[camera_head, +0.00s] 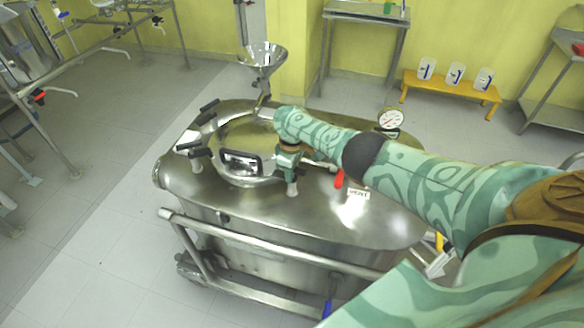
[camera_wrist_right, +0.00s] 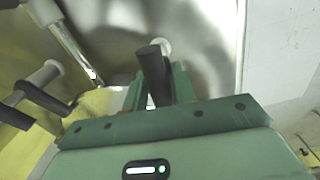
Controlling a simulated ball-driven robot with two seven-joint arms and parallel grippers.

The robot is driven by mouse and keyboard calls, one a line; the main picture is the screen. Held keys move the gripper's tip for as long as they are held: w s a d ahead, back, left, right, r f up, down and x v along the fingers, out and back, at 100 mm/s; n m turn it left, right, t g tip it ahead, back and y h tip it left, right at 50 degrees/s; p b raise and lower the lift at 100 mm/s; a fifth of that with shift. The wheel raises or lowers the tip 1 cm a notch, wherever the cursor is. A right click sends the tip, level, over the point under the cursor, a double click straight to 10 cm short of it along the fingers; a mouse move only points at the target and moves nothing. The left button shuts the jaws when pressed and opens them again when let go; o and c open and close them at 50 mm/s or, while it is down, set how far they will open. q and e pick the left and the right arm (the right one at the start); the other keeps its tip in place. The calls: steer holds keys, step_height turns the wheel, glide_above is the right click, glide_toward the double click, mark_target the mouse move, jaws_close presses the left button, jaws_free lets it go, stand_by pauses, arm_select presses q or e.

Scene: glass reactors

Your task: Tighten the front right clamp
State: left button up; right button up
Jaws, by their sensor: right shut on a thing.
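The steel reactor (camera_head: 345,225) stands in the middle of the head view with a round lid (camera_head: 235,135) on top. My right gripper (camera_head: 289,168) is at the right side of the lid, over the front right clamp, whose pale lower end (camera_head: 292,188) shows just below it. In the right wrist view the black clamp handle (camera_wrist_right: 153,70) lies between the green fingers of my right gripper (camera_wrist_right: 155,85), which is shut on it. The gripper hides most of this clamp in the head view. My left gripper is in neither view.
Other clamps with black handles (camera_head: 200,153) sit along the lid's left side. A black-framed lid window (camera_head: 241,162) is left of my gripper. A steel funnel (camera_head: 262,55) rises behind the lid, and a pressure gauge (camera_head: 391,119) stands behind my forearm. A rail (camera_head: 270,245) runs along the reactor's front.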

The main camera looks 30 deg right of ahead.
steer(key=m, duration=0.3)
steer(key=shift+m+p, duration=0.3)
steer(key=shift+m, duration=0.1)
steer(key=shift+o, duration=0.4)
steer(key=shift+m, duration=1.9)
steer(key=o, duration=0.7)
step_height(320, 180, up, 16)
steer(key=p, duration=1.5)
steer(key=shift+r, duration=0.2)
steer(key=shift+f, duration=0.1)
